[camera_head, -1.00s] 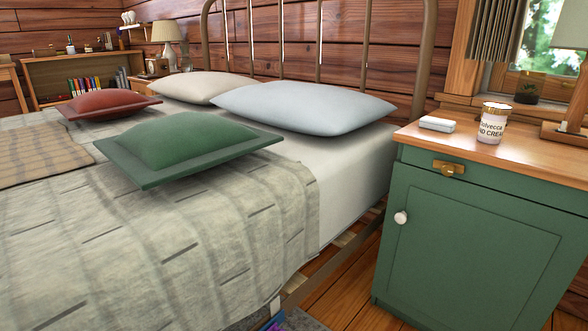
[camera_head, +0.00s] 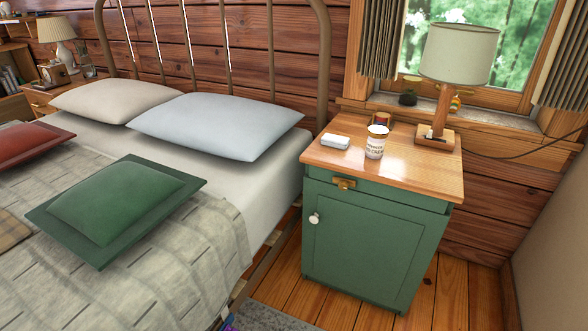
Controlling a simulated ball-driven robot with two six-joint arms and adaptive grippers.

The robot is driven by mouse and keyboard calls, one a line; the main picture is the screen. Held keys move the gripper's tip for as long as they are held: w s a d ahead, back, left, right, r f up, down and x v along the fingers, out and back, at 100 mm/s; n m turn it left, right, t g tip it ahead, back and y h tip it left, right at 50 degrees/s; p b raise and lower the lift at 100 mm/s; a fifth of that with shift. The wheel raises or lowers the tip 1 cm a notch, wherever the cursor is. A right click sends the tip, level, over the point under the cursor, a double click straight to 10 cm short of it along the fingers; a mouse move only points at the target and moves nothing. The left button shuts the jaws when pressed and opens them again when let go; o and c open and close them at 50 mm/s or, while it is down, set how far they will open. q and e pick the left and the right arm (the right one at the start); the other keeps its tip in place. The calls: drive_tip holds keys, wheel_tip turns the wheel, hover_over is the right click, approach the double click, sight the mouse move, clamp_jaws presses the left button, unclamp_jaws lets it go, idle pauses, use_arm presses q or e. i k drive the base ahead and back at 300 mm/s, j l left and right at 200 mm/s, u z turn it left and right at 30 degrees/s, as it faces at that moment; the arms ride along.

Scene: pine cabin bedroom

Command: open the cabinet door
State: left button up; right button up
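The green cabinet (camera_head: 345,283) stands at right of centre in the head view, between the bed and the right wall. Its door (camera_head: 364,249) is a flat green panel and looks shut. A round white knob (camera_head: 314,218) sits at the door's upper left. Above the door is a drawer front with a brass pull (camera_head: 344,183); the drawer looks closed. Neither of my grippers is in view.
A bed (camera_head: 205,271) with pillows fills the left side, close to the cabinet. On the wooden cabinet top (camera_head: 400,175) stand a lamp (camera_head: 458,60), a cream jar (camera_head: 376,142) and a small white box (camera_head: 335,142). Wood floor (camera_head: 361,317) is clear before the cabinet.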

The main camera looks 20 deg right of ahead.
sight(376, 248)
drive_tip(key=l+z, duration=0.1)
drive_tip(key=z, duration=1)
